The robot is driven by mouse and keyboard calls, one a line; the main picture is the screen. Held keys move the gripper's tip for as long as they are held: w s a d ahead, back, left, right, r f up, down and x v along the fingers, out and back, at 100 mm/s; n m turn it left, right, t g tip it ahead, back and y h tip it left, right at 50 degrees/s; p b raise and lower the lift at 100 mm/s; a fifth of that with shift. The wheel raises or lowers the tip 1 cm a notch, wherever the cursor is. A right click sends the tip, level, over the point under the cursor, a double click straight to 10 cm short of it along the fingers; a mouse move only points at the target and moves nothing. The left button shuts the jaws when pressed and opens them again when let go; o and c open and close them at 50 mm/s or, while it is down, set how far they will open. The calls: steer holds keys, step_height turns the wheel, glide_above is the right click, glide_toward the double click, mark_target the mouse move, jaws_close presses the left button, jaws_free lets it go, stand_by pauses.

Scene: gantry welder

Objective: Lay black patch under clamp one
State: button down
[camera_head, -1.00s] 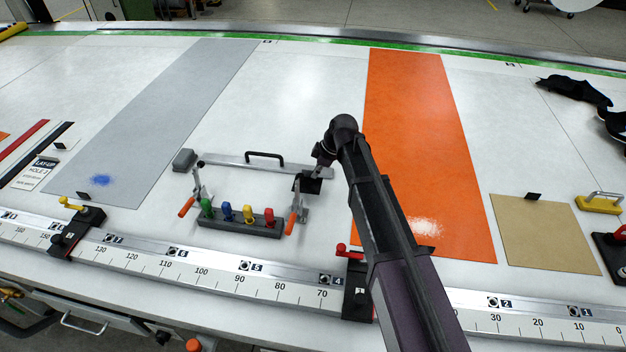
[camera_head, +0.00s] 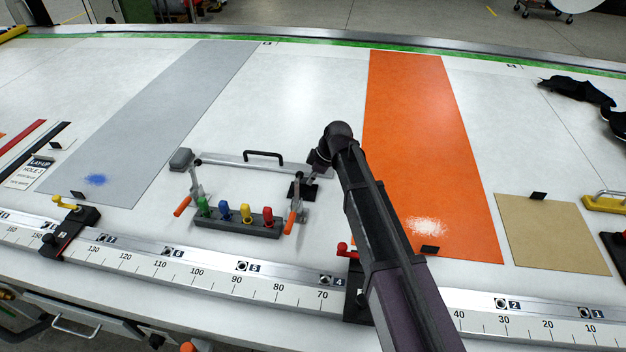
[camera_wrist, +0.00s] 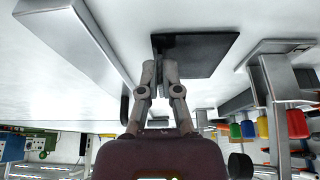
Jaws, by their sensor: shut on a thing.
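The black patch (camera_head: 298,191) is a small dark square beside the right toggle clamp (camera_head: 293,219), which has an orange handle. In the wrist view the patch (camera_wrist: 212,56) juts out right of my fingertips. My gripper (camera_head: 312,176) is shut on the patch's edge; its fingers (camera_wrist: 160,55) come together there. The patch is close to the white table; I cannot tell whether it touches. The left toggle clamp (camera_head: 184,203) also has an orange handle. I cannot read which clamp is number one.
A grey bar (camera_head: 225,164) with a black handle lies behind the clamps. A block with coloured knobs (camera_head: 238,222) stands between them. An orange sheet (camera_head: 415,130) lies to the right, a grey sheet (camera_head: 165,120) to the left. A numbered rail (camera_head: 200,278) runs along the front.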

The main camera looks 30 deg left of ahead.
steer(key=shift+f, duration=0.2)
steer(key=c, duration=0.8)
jaws_free()
steer(key=shift+r, duration=0.2)
steer(key=p+v, duration=0.3)
steer(key=shift+r, duration=0.2)
steer(key=p+v, duration=0.8)
steer(key=shift+r, duration=0.3)
steer(key=shift+d, duration=0.15)
